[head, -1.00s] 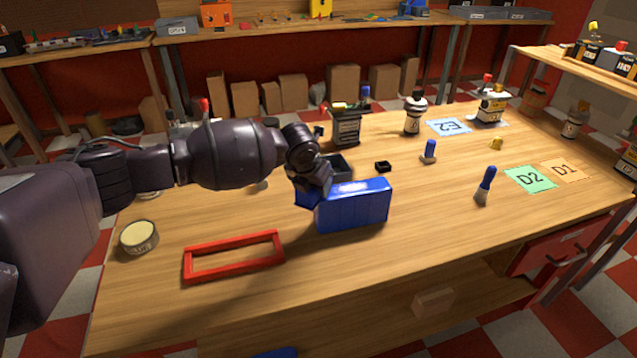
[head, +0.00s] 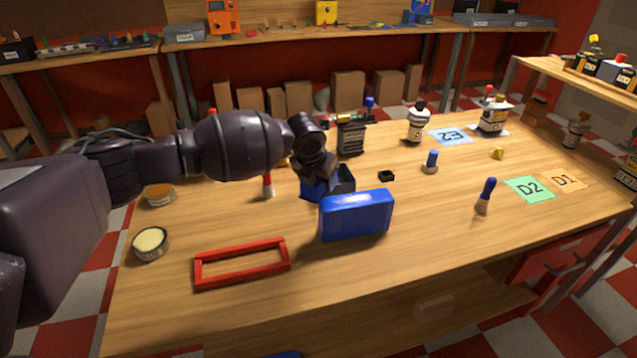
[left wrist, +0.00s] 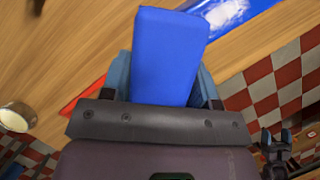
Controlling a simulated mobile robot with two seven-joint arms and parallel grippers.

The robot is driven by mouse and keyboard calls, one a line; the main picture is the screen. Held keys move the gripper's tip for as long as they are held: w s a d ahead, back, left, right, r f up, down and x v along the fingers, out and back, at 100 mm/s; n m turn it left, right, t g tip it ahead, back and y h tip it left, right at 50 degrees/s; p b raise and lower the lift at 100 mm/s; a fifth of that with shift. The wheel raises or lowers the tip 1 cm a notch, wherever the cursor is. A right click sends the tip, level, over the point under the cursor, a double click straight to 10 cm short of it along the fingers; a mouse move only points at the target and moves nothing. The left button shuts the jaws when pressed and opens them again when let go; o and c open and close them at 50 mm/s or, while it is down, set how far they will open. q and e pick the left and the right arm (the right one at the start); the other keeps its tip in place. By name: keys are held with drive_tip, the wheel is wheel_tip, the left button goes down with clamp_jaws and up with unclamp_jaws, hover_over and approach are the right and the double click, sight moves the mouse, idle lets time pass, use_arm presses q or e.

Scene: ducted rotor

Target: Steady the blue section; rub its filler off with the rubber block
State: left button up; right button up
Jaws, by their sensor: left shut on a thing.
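A dark two-pronged shape (left wrist: 272,148) low in the wrist view may be my right gripper.
A red rectangular frame (head: 242,264) lies left of the slab, with a round tin (head: 150,243) beyond it. A blue-handled brush (head: 485,197) stands to the right.

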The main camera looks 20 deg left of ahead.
use_arm(q)
drive_tip(key=shift+r, duration=0.15)
drive_tip(key=shift+r+p, duration=1)
drive_tip(key=shift+r, duration=0.6)
drive_tip(key=shift+f, duration=0.1)
